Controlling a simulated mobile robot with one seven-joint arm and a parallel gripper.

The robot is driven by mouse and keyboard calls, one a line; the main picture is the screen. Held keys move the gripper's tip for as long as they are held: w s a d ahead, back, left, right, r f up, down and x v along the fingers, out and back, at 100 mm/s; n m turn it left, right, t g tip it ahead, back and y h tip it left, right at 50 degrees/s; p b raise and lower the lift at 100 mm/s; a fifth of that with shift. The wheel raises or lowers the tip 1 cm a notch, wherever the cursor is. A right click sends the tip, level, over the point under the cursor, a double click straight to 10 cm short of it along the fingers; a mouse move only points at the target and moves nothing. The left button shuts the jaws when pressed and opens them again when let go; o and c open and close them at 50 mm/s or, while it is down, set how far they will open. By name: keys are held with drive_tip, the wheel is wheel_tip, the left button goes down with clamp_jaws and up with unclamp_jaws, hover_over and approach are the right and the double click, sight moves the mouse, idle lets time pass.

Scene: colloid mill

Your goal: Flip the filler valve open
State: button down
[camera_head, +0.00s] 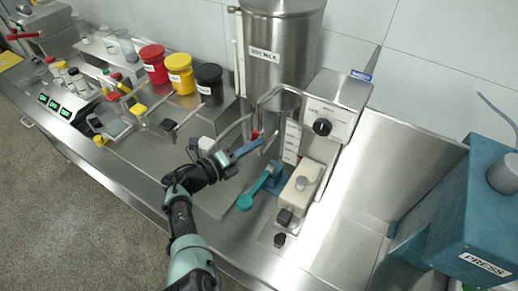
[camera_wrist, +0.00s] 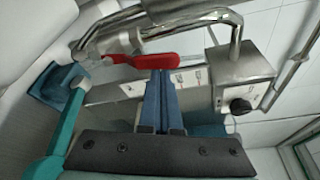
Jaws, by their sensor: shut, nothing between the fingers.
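The filler valve's red lever (camera_wrist: 145,61) lies roughly crosswise in the wrist view, beside bent steel pipes (camera_wrist: 165,18). In the head view only a small bit of the red lever (camera_head: 256,135) shows, below the steel tank labelled as soy milk (camera_head: 275,55). My gripper (camera_head: 261,140) reaches toward it from the left. In the wrist view the blue fingers of my gripper (camera_wrist: 160,76) are together, with nothing between them. Their tips are right at the red lever's lower edge in the picture; I cannot tell whether they touch it.
A teal-handled lever on a blue base (camera_head: 258,187) stands just right of my gripper. A control box with a black knob (camera_head: 322,127) is to the right. Red, yellow and black jars (camera_head: 180,75) stand at the back left. The steel counter's front is mostly clear.

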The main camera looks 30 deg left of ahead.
drive_tip(key=shift+a+r, duration=0.2)
drive_tip(key=shift+a, duration=0.4)
idle(0.4)
